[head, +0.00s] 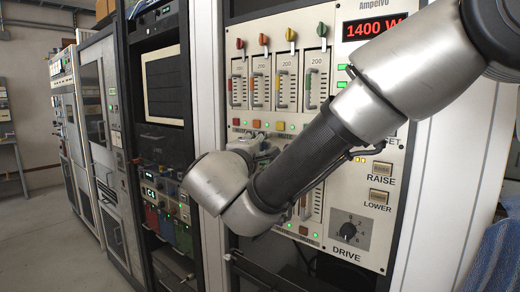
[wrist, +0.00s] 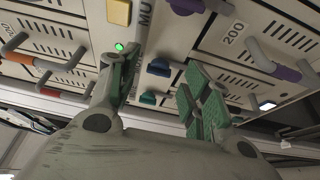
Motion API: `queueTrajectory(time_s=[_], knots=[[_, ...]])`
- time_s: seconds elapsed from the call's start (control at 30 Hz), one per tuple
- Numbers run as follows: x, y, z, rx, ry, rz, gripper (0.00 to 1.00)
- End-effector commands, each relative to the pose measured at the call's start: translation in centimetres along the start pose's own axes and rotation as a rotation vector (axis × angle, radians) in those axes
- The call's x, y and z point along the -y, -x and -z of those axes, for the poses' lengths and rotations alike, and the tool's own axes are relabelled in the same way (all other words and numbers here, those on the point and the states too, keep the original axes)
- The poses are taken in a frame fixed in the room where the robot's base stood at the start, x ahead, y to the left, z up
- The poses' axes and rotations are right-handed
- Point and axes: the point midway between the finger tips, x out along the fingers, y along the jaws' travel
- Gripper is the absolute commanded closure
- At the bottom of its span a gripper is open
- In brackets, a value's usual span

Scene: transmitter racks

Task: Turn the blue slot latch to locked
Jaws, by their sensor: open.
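In the wrist view, my gripper (wrist: 160,72) is open, with its green-padded fingers spread on either side of a strip of panel. A small dark blue piece (wrist: 159,68) shows between the fingers, with a teal-blue piece (wrist: 148,98) just below it. I cannot tell which of these is the blue slot latch, or how it is turned. Neither finger visibly closes on anything. In the head view, my arm covers much of the lower slot row, and no blue latch can be made out there.
Grey slot handles (wrist: 62,61) stick out beside my gripper, as does a purple latch (wrist: 285,73). A yellow button (wrist: 119,11) is above. In the head view, the rack has upper slots with coloured latches (head: 291,34), a red display (head: 372,26) and a drive knob (head: 348,230).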

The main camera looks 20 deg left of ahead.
Motion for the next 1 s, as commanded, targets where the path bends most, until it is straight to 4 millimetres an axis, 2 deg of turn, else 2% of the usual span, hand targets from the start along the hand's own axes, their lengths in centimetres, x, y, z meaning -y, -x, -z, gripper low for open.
queueTrajectory(time_s=[0.3, 0.5, 0.63, 1.0], knots=[[0.0, 7.1, 0.1, -0.004, 0.0, 0.001, 0.52], [0.0, 10.0, 0.0, -0.003, 0.0, 0.001, 0.52], [0.0, 10.7, 0.0, 0.0, 0.0, 0.001, 0.52], [0.0, 10.8, -0.1, 0.0, 0.0, 0.001, 0.52]])
